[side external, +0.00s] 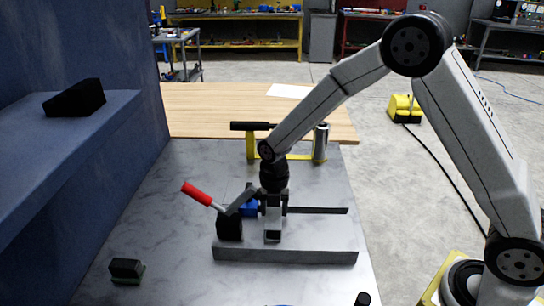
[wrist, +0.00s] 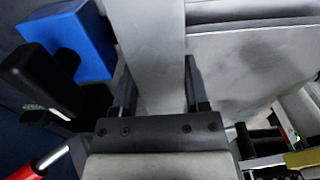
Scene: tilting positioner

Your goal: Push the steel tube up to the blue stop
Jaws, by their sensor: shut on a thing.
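The steel tube (wrist: 157,45) is a flat-sided grey bar that runs between my fingers in the wrist view. My gripper (side external: 272,212) points down and is shut on the tube, with a finger on each side, also in the wrist view (wrist: 160,92). The blue stop (side external: 249,209) is just left of my gripper and partly hidden by the clamp. It also stands left of the tube in the wrist view (wrist: 72,38). Whether tube and stop touch is hard to tell.
A dark strip (side external: 318,210) lies to the right. A yellow stand (side external: 250,147) is behind. A small black block (side external: 126,268) lies front left.

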